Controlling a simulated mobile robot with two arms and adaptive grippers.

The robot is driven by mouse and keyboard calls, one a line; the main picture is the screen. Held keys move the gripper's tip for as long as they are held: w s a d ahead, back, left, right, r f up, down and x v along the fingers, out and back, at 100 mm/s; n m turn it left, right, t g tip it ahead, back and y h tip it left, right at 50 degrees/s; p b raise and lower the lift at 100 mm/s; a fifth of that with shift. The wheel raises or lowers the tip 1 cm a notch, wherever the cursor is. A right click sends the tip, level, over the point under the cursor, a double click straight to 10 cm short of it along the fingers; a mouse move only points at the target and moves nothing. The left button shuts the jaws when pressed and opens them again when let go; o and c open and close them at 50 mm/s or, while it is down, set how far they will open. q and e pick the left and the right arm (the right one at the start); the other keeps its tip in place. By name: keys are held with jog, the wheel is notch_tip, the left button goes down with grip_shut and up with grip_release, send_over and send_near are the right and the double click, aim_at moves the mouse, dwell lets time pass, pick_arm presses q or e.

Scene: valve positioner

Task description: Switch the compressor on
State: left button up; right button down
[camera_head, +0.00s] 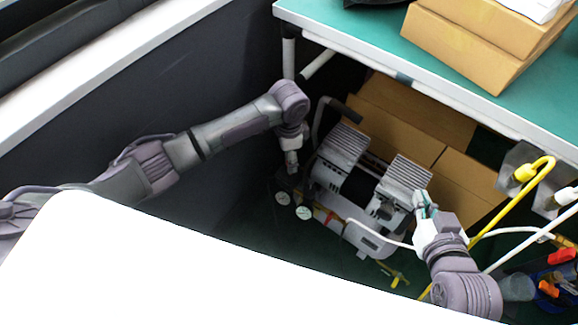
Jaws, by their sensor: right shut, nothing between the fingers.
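The compressor (340,148) is a grey machine with two finned cylinder heads, standing on the dark green floor under the table. Two round gauges (304,212) show at its front left. A grey box (371,240) is on its front side; I cannot make out a switch position. My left gripper (291,168) points down at the compressor's left end, above the gauges; its fingers are too small and dark to read. My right gripper (423,203) is shut and empty, beside the right finned head; I cannot tell whether it touches it.
A green-topped table (390,40) overhangs the compressor, with cardboard boxes (470,32) on it. More cardboard (400,115) stands behind the compressor. A yellow tube (515,205) and white tubes run at right. A dark wall (200,90) stands at left.

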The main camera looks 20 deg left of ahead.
pick_arm(q)
notch_tip(320, 180, down, 5)
jog(key=shift+r+b, duration=0.2)
jog(key=shift+b, duration=0.6)
jog(key=shift+f, duration=0.3)
pick_arm(e)
notch_tip(320, 180, up, 8)
jog(key=w+a+t+y, duration=0.1)
jog(key=w+a+t, duration=0.1)
jog(key=t, duration=0.3)
jog(key=shift+w+r+y, duration=0.15)
jog(key=shift+w+y, duration=0.25)
pick_arm(q)
jog(key=c, duration=1.1)
